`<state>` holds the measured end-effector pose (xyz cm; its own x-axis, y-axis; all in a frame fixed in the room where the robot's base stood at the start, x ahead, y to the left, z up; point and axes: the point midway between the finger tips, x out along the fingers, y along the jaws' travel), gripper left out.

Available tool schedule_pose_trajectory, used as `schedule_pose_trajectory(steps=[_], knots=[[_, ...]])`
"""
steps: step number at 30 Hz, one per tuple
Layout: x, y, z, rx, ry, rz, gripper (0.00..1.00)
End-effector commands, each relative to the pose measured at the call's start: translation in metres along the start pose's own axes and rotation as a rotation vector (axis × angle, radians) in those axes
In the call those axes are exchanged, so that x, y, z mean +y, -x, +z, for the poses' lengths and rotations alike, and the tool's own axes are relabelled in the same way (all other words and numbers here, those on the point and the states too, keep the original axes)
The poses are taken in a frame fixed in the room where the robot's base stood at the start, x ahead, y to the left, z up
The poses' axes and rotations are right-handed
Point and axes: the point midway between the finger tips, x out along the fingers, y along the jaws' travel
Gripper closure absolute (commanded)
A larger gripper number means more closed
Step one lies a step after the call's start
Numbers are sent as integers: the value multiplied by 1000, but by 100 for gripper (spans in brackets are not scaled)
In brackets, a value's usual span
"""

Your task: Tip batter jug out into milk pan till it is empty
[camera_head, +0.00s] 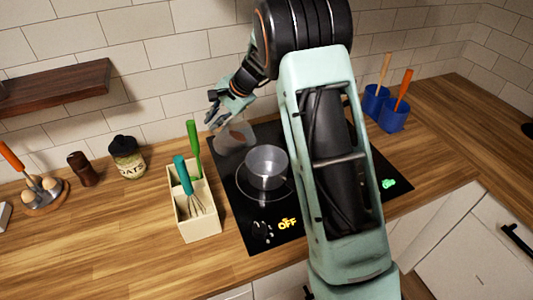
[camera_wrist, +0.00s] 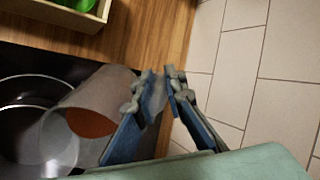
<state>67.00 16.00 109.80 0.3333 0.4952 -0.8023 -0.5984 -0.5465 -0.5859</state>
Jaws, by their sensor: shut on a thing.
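The batter jug (camera_head: 238,135) is a clear, see-through vessel at the back left of the cooktop. My gripper (camera_head: 228,110) is shut on it from above and behind. In the wrist view the jug (camera_wrist: 85,115) lies across the left, with orange-brown batter visible inside, and my gripper (camera_wrist: 160,90) is at its right edge. The jug looks tilted in that view. The milk pan (camera_head: 267,168) is a small grey metal pan on the cooktop, in front and to the right of the jug. Its inside looks empty in the head view.
The black cooktop (camera_head: 237,205) shows OFF. A cream utensil box (camera_head: 196,217) with a green-handled tool and a teal whisk stands close on its left. An oats jar (camera_head: 127,158) and brown shaker (camera_head: 82,169) stand further left. Blue pots (camera_head: 393,116) stand at the back right.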

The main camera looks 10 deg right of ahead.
Motion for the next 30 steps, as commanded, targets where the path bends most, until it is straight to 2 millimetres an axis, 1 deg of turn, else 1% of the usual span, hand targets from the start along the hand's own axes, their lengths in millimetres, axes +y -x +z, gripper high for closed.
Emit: schedule_pose_trajectory(steps=[3,18,27,30], knots=[[0,7,0,-6,-3,-30,100],[-2,27,0,-29,-2,-153,100],[-3,38,0,-42,-1,-221,100],[-3,38,1,-46,-1,-235,100]])
